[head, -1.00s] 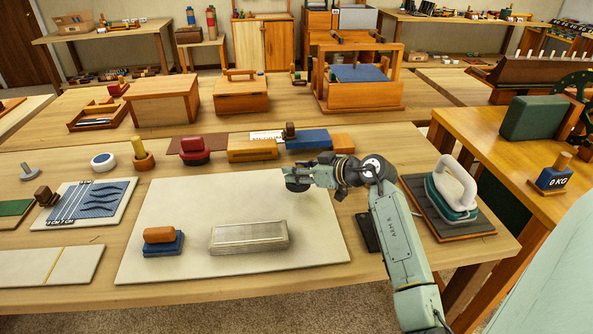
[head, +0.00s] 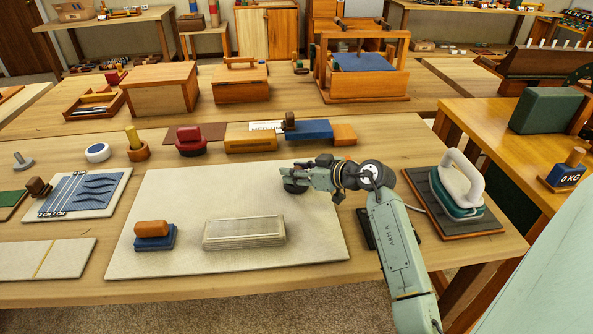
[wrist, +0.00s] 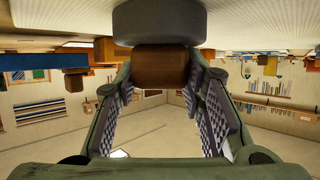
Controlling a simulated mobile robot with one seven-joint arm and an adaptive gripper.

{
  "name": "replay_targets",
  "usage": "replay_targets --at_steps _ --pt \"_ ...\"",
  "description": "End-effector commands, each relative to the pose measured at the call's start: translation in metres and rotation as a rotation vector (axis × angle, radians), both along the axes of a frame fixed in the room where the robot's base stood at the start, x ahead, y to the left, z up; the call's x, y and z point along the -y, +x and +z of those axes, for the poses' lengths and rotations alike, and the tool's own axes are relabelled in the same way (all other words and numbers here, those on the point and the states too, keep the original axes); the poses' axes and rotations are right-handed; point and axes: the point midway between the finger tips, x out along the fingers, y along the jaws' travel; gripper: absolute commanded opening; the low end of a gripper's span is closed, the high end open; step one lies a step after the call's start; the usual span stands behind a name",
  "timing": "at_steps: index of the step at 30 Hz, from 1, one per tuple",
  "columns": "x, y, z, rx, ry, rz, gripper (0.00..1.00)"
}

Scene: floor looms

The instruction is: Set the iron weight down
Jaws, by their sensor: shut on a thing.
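The iron weight (head: 295,187) is a dark grey disc with a brown wooden knob. My gripper (head: 302,175) is shut on the knob, with the disc below the fingers. The wrist view appears upside down; it shows the weight's disc (wrist: 160,22) at the top and the knob between both fingers of my gripper (wrist: 160,68). The weight is over the right back part of a pale board (head: 180,200) on the wooden table. It is at or just above the board; I cannot tell whether it touches.
A white-handled iron (head: 462,185) rests on a dark pad at right. Blocks line the back of the table. The board around the weight is clear.

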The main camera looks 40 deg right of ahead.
Motion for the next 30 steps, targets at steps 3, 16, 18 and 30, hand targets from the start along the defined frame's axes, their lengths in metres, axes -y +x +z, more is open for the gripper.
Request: replay_targets --at_steps 3,16,18,30 --pt "0.000 0.000 -0.001 0.003 0.000 -0.001 0.00" --pt "0.000 0.000 -0.003 0.000 0.000 0.000 0.57" --pt "0.000 0.000 -0.003 0.000 0.000 0.000 0.57" --pt "0.010 -0.034 0.012 0.001 -0.003 -0.004 0.57"
